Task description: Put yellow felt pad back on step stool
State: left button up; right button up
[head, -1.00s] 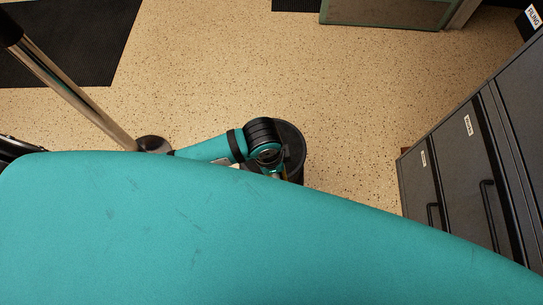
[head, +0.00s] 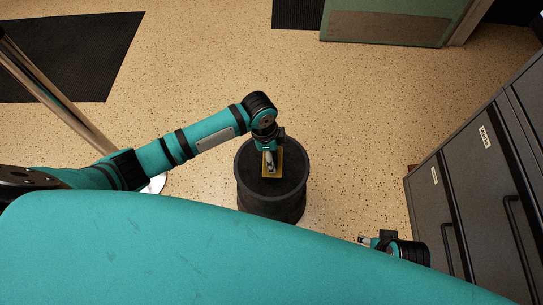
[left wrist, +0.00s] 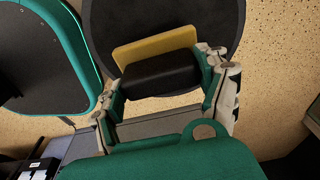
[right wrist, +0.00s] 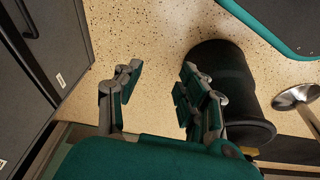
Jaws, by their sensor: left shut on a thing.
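The step stool (head: 249,184) is a round black drum standing on the floor; its dark top (left wrist: 215,20) fills the upper left wrist view. The yellow felt pad (left wrist: 158,46) has a black block (left wrist: 160,76) against its near face. My left gripper (head: 270,168) is over the stool top, its fingers closed on the block's two ends; the pad (head: 293,166) shows beside it. A yellow edge also shows just past the stool top in the right wrist view (right wrist: 248,151). I cannot tell whether it touches. My right gripper (right wrist: 157,80) is open and empty, beside the stool.
Dark filing cabinets (head: 470,165) stand at the right. A chrome pole (head: 60,95) with a round base stands at the left. A green panel-like piece (head: 390,22) is at the back. Speckled floor between them is clear; dark mats lie at the back.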

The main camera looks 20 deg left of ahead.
pick_arm(q)
jog(key=shift+w+a, duration=0.15)
jog(key=shift+w, duration=0.15)
jog(key=f, duration=0.1)
jog(key=f+b, duration=0.1)
jog(key=f, duration=0.1)
jog(key=shift+w+a+f+b, duration=0.2)
jog(key=shift+w+f+b, duration=0.1)
pick_arm(e)
jog(key=v, duration=0.6)
jog(key=shift+w+r, duration=0.25)
jog(key=shift+w, duration=0.05)
jog(key=shift+d, duration=0.1)
pick_arm(q)
jog(key=o, duration=1.6)
jog(key=shift+f, duration=0.1)
